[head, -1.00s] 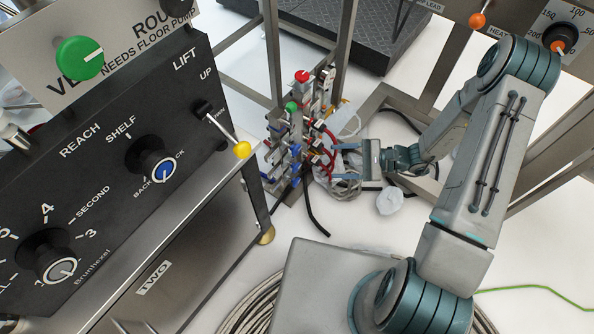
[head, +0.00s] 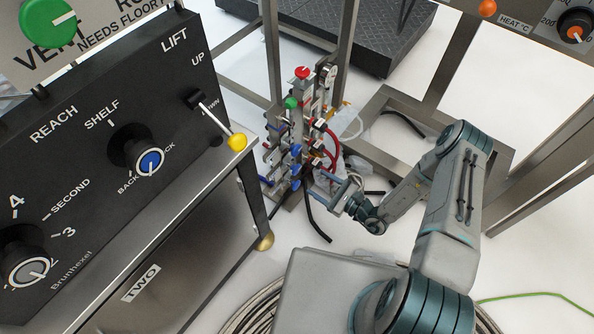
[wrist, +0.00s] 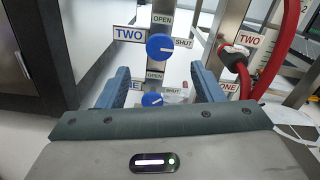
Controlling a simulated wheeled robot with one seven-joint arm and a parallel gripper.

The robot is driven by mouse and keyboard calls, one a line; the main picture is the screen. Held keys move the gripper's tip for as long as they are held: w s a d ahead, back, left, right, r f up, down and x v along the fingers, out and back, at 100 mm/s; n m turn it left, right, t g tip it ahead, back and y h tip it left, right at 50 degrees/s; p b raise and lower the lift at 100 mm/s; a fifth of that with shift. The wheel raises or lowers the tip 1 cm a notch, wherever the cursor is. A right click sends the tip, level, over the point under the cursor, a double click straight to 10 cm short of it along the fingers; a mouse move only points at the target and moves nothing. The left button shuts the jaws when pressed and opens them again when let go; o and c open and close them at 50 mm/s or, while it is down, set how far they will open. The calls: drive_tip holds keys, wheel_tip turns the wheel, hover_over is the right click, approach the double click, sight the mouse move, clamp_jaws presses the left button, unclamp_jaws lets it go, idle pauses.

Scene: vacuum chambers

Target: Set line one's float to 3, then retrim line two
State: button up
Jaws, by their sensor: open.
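The wrist view shows two blue knobs on a metal post. The TWO knob (wrist: 160,46) is higher, with its white mark toward SHUT. The ONE knob (wrist: 152,99) is lower, between my fingers and partly hidden by my gripper body; its mark seems to point right. My gripper (wrist: 160,70) is open, fingers on either side of the post, with no contact visible. In the head view my gripper (head: 338,186) is at the lower right of the valve rack (head: 300,128). No float can be clearly made out.
Red hoses (wrist: 272,55) hang right of the knobs beside TWO and ONE labels. A black control panel (head: 100,150) stands at left in the head view, with steel frame legs (head: 350,55) around the rack. A black hose (head: 316,218) lies on the white floor.

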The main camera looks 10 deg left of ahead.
sight(298, 170)
drive_tip(key=b+x, duration=0.2)
drive_tip(key=x, duration=0.8)
drive_tip(key=shift+b, duration=0.3)
drive_tip(key=shift+c, duration=0.3)
drive_tip(key=shift+s, duration=0.1)
drive_tip(key=c, duration=0.9)
